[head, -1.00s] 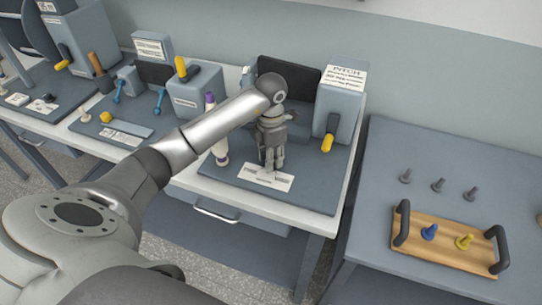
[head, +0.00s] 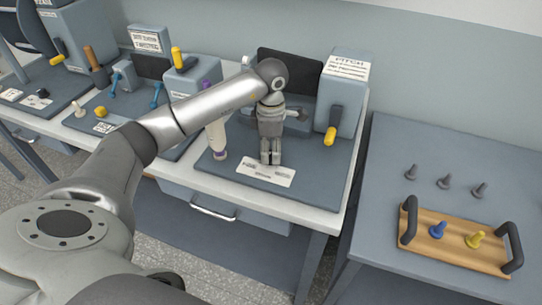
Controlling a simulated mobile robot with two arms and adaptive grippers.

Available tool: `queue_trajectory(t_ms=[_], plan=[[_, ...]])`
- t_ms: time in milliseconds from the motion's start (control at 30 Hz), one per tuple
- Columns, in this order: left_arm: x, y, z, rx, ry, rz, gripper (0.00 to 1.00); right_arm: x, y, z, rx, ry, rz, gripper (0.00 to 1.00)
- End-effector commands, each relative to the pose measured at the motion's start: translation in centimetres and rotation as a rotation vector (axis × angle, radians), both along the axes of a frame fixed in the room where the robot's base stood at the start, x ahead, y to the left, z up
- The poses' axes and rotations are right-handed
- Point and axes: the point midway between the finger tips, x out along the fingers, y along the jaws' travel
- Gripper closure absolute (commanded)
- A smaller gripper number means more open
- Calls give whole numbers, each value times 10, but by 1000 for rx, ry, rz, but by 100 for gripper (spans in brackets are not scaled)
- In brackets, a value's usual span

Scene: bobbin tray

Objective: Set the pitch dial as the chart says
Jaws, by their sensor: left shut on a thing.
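The pitch station (head: 215,172) is a dark blue-grey board on the bench. At its right is a grey box with a white chart headed PITCH (head: 346,66); the smaller chart lines are too small to read. A black crank with a yellow handle (head: 330,137) is on the box's side. My left gripper (head: 270,160) points down over the board, behind a white card (head: 266,173). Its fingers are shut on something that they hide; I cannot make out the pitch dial. My right gripper is not in view.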

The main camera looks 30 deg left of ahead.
Motion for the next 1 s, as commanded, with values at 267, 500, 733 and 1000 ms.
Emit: queue_trajectory(t_ms=[267,500,733,1000], plan=[[1,0,-2,1,-3,-216,96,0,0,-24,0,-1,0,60],[0,0,-1,0,-2,-341,96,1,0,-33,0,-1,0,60],[0,-1,0,-2,-1,-395,96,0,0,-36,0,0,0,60],[0,-1,0,-2,-1,-407,96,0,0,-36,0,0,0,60]])
